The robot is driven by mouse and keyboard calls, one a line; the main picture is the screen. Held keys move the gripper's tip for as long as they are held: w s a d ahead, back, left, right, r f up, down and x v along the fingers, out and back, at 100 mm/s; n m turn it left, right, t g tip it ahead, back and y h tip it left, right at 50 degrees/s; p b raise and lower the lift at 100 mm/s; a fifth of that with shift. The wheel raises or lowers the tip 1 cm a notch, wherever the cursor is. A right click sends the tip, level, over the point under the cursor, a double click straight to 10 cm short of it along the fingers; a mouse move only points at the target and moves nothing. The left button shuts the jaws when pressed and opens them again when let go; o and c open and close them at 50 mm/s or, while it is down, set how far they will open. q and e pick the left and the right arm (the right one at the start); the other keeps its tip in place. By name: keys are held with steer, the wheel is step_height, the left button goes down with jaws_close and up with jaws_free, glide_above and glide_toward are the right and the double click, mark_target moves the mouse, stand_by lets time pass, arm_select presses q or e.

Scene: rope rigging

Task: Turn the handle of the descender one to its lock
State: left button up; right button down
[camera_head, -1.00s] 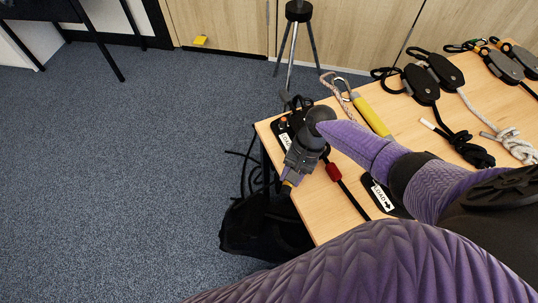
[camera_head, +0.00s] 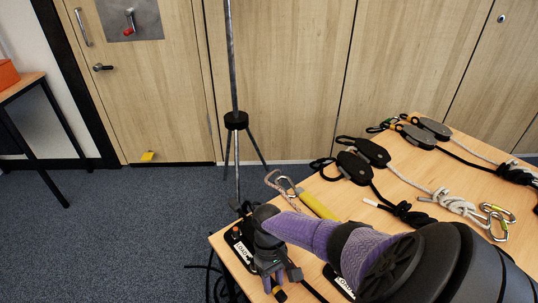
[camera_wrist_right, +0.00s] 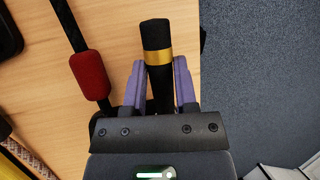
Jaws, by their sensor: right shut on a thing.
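A black descender plate with a white LOAD label (camera_head: 239,246) lies at the table's left corner in the head view. My right gripper (camera_head: 274,284) is over it and hides much of it. In the right wrist view, my right gripper (camera_wrist_right: 159,88) is shut on a black handle (camera_wrist_right: 157,36) with a gold band. The handle stands out between the two purple fingers, near the table's edge. A second labelled plate (camera_head: 343,281) lies to the right, partly behind my arm. I cannot read which descender is one. My left gripper is not in view.
A red sleeve on a black rope (camera_wrist_right: 90,75) lies beside the gripper. Pulleys (camera_head: 354,167), knotted ropes (camera_head: 455,202), carabiners (camera_head: 497,217) and a yellow tool (camera_head: 319,205) lie on the table (camera_head: 345,197). A tripod (camera_head: 236,121) stands behind.

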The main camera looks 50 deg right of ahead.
steer(key=shift+d, duration=0.15)
stand_by(0.4)
steer(key=shift+c, duration=2)
jaws_free()
steer(key=p+v, duration=0.2)
steer(key=v, duration=0.7)
steer(key=shift+w+r+p, duration=0.2)
steer(key=shift+r+p, duration=0.15)
steer(key=shift+p, duration=0.05)
steer(key=shift+d, duration=0.1)
